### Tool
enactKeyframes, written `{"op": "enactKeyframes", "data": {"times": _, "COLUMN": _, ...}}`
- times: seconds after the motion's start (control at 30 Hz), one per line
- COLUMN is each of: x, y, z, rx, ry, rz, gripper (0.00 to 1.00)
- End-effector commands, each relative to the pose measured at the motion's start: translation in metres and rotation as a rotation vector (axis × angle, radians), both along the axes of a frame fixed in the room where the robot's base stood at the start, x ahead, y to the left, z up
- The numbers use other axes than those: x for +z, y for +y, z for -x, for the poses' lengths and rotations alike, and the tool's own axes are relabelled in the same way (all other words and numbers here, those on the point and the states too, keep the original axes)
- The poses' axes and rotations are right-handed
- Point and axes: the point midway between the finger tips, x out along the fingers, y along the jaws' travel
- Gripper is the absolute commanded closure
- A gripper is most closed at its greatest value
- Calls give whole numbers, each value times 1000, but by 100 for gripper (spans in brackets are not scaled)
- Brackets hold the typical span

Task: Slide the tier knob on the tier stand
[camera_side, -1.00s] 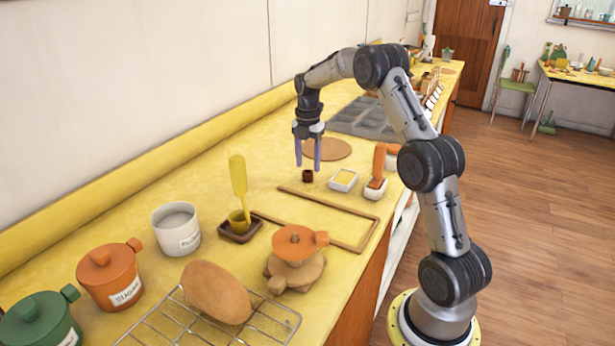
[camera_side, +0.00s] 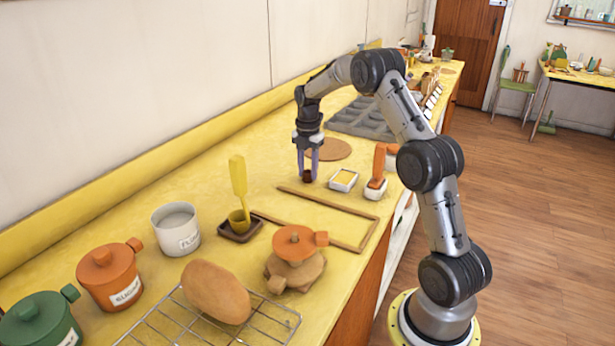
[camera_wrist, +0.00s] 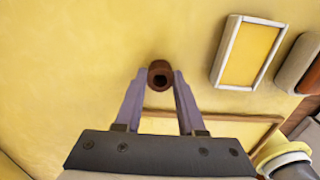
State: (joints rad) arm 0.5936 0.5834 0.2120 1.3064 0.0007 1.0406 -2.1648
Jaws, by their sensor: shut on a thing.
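My gripper (camera_side: 308,172) is lowered to the yellow counter and shut on a small dark brown hollow cylinder (camera_wrist: 160,74). In the wrist view the cylinder sits between the two purple fingertips, its round opening facing the camera. What looks like the tier stand (camera_side: 294,272) is nearer the side camera: an orange round tier on top of wooden tiers. My gripper is well away from the stand.
A thin wooden frame (camera_side: 345,207) lies between my gripper and the stand. A white-rimmed yellow dish (camera_side: 344,179) and an orange-handled tool (camera_side: 377,174) stand right of my gripper. A yellow utensil (camera_side: 238,178) stands in a dark tray. A wire rack (camera_side: 263,325) holds a loaf (camera_side: 216,291).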

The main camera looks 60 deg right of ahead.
Motion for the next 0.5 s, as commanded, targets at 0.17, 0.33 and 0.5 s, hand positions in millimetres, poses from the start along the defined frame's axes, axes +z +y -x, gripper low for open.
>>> {"op": "enactKeyframes", "data": {"times": 0.17, "x": 0, "y": 0, "z": 0, "rx": 0, "ry": 0, "rz": 0, "gripper": 100}}
{"op": "enactKeyframes", "data": {"times": 0.33, "x": 0, "y": 0, "z": 0, "rx": 0, "ry": 0, "rz": 0, "gripper": 100}}
{"op": "enactKeyframes", "data": {"times": 0.5, "x": 4, "y": 0, "z": -1, "rx": 0, "ry": -2, "rz": 1, "gripper": 100}}
